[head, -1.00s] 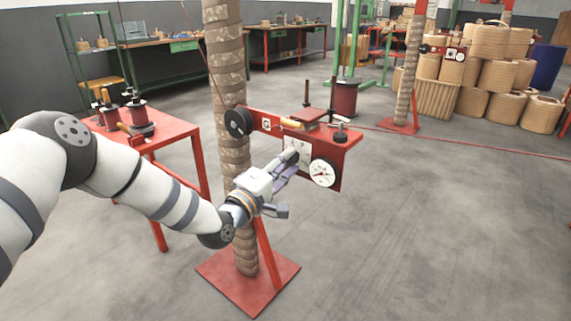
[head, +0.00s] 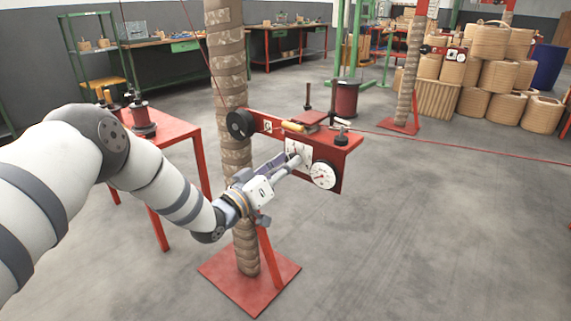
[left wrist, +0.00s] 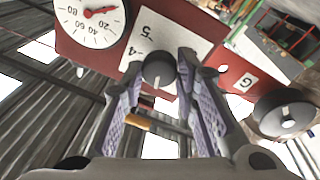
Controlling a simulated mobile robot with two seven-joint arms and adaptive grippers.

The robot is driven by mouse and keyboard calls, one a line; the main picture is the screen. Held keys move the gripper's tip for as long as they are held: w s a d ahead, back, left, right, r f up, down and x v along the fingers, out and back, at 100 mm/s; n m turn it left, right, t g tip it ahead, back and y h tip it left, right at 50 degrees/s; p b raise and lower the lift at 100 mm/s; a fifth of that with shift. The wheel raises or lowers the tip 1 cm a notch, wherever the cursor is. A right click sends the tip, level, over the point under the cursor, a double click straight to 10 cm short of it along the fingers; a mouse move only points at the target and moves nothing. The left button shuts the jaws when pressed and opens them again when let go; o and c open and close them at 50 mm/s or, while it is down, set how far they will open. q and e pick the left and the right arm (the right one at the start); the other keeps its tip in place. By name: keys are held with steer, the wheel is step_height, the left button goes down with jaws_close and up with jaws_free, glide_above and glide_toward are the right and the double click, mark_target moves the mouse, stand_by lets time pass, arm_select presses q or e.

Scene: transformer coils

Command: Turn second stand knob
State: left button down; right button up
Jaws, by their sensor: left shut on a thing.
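The near stand carries a red panel (head: 328,157) on a post wrapped in brown bands (head: 229,90). A dark round knob (left wrist: 158,70) with a light pointer line sits on a white numbered plate (left wrist: 168,34); that plate also shows in the head view (head: 300,149). My left gripper (left wrist: 161,72) has one finger on each side of the knob and is shut on it. In the head view, the left gripper (head: 292,160) reaches the panel from the lower left and hides the knob. My right gripper is not in view.
A dial gauge (head: 323,175) is just right of the plate, and a black wheel (head: 240,124) is at the panel's left end. A red table (head: 172,134) with spools stands at left. A similar stand (head: 414,75) and baskets (head: 487,78) are behind. Floor at right is clear.

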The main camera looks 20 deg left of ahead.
arm_select(q)
steer(key=m, duration=0.3)
steer(key=m+g+p, duration=0.1)
steer(key=m, duration=0.2)
steer(key=m+h+p, duration=0.1)
steer(key=m, duration=0.3)
steer(key=shift+r, duration=0.3)
steer(key=shift+m+g+p, duration=0.4)
steer(key=shift+m+p, duration=0.1)
steer(key=shift+m, duration=1.7)
steer(key=shift+m+g+p, duration=0.4)
steer(key=shift+m+p, duration=0.05)
steer(key=shift+m, duration=1.75)
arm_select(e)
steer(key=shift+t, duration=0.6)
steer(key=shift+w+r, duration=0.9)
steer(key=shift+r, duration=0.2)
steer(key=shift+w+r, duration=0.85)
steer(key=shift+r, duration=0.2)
arm_select(q)
steer(key=c, duration=1.5)
jaws_free()
steer(key=shift+c, duration=0.2)
